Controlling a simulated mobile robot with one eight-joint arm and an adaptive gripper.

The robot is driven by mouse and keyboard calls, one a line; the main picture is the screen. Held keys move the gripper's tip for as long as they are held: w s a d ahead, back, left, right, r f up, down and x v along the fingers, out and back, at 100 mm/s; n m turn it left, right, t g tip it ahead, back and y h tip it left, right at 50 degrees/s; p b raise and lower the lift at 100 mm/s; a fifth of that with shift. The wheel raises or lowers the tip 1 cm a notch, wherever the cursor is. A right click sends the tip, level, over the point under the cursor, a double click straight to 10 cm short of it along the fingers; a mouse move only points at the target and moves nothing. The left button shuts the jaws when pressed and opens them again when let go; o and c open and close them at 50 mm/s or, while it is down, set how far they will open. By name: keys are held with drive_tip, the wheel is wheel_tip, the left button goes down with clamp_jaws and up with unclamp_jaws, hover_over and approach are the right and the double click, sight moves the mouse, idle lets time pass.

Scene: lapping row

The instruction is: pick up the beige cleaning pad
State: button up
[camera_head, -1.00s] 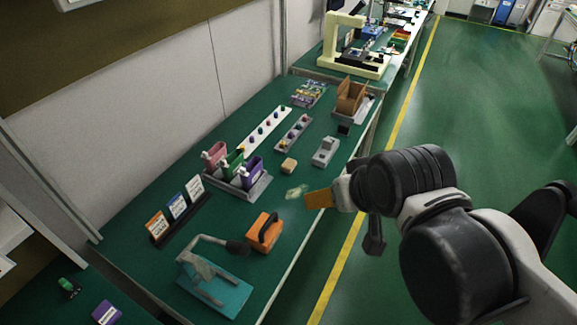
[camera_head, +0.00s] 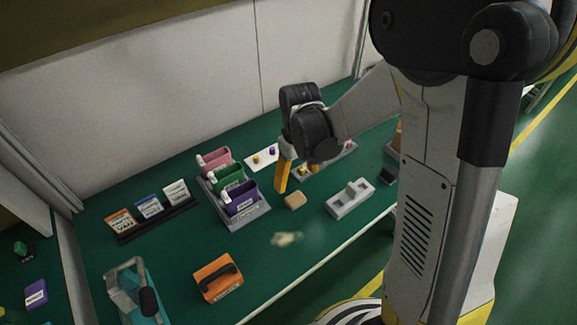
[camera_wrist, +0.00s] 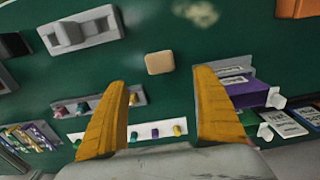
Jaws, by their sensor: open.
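The beige cleaning pad (camera_head: 295,201) is a small rounded block lying flat on the green bench, right of the purple holder. In the wrist view the pad (camera_wrist: 160,62) lies beyond my fingertips, centred between them and apart from both.
A grey tray (camera_head: 257,215) with pink, green and purple holders stands close left of the pad. A pale smudge (camera_head: 286,239) marks otherwise clear bench nearer the edge.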

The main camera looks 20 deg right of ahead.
sight(295, 198)
drive_tip(key=shift+w+f, duration=0.15)
drive_tip(key=shift+f, duration=0.35)
wheel_tip(295, 198, down, 5)
drive_tip(key=shift+a+r+b, duration=0.1)
drive_tip(key=shift+a+b, duration=0.05)
drive_tip(key=shift+b, duration=1)
wheel_tip(295, 198, down, 6)
drive_tip(key=b, duration=0.3)
drive_tip(key=shift+r, duration=0.2)
drive_tip(key=c, duration=1.2)
